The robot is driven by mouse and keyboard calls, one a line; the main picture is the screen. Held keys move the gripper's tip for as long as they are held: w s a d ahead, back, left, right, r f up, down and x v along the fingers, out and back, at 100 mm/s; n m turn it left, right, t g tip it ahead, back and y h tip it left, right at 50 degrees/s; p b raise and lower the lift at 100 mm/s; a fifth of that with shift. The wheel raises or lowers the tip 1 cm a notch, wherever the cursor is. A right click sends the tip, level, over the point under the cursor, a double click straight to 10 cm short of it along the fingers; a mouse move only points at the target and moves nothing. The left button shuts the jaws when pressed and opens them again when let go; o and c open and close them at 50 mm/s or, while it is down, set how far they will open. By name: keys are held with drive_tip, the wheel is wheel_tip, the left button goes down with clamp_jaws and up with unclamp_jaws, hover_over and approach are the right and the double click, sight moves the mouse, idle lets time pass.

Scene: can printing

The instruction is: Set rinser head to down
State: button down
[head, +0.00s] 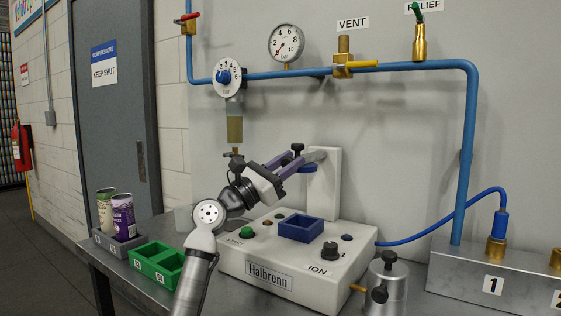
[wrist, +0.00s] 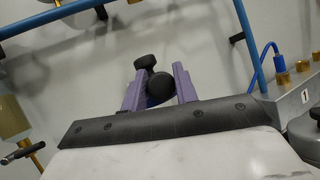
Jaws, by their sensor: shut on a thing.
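The rinser (head: 322,190) is a white machine marked Halbrenn, with an upright white post. Its head (head: 307,169) is a short arm on the post with a blue part below and a black knob (head: 298,148) on top. My gripper (head: 297,163) has purple fingers and is shut on the rinser head, above the blue square holder (head: 301,228). In the wrist view my gripper (wrist: 157,78) has black knob parts (wrist: 146,63) between its fingertips. The fingers hide part of the head.
Blue pipes with valves and a gauge (head: 286,42) run along the wall above. Two cans (head: 123,215) stand in a grey tray at left, beside a green tray (head: 155,263). A metal cylinder (head: 386,282) stands at the front right. A blue hose (head: 440,231) runs right.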

drive_tip(key=shift+w+d+f, duration=0.2)
drive_tip(key=shift+d+f, duration=0.05)
drive_tip(key=shift+f, duration=0.25)
drive_tip(key=c, duration=1.4)
unclamp_jaws()
drive_tip(key=b+v, duration=0.2)
drive_tip(key=v, duration=1.2)
drive_tip(key=shift+s+r+b, duration=0.2)
drive_tip(key=shift+r+b, duration=0.1)
drive_tip(key=shift+r, duration=0.1)
drive_tip(key=shift+a, duration=0.1)
